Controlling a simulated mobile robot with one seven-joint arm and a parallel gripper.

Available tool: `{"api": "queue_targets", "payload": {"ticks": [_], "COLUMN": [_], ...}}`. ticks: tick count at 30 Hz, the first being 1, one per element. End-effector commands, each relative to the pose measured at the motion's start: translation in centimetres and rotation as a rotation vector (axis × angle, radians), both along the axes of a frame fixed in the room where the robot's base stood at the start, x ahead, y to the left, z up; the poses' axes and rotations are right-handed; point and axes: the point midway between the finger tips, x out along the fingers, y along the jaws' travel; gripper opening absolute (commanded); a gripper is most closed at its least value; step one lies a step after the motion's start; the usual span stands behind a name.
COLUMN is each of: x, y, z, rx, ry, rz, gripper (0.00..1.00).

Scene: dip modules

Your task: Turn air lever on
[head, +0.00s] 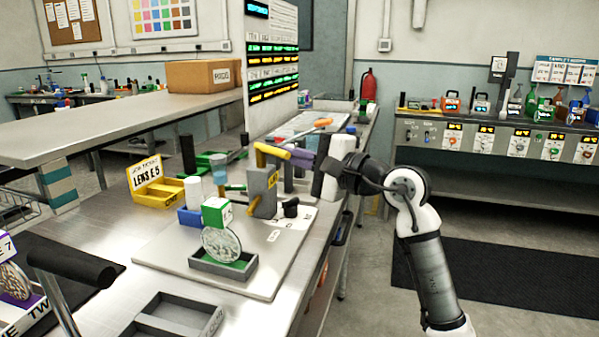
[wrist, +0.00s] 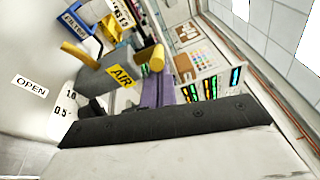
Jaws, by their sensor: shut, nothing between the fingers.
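The air valve is a grey upright block (head: 262,192) with a yellow AIR label, standing on a light board on the bench. A yellow lever (head: 272,153) sticks out at its top. In the wrist view, the AIR label (wrist: 121,76) and the rounded yellow lever end (wrist: 157,58) show beside my purple fingers. My gripper (head: 291,156) is shut and empty, its purple fingers close to the lever's right end. Whether they touch it I cannot tell. In the wrist view, my gripper (wrist: 158,88) hides part of the block. An OPEN label (wrist: 29,87) lies on the pale surface.
A blue bin (head: 190,216) and a yellow LENS E5 tray (head: 158,188) stand left of the block. A lens in a grey holder (head: 222,262) is in front. An orange-handled tool (head: 318,124) is behind my gripper. The bench's right edge is near my arm.

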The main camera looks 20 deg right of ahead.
Motion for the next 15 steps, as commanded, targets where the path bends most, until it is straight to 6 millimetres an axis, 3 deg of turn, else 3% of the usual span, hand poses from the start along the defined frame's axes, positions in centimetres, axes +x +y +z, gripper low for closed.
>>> {"api": "queue_targets", "payload": {"ticks": [1,5,15], "x": [-0.4,-1.0,-2.1], "y": [0.4,1.1,3.2], "z": [-0.8,-0.7,-0.4], "rx": [-0.010,-0.012,-0.004], "ry": [-0.005,-0.006,-0.002], "rz": [-0.041,-0.151,-0.141], "gripper": [0.00,0.00,0.00]}}
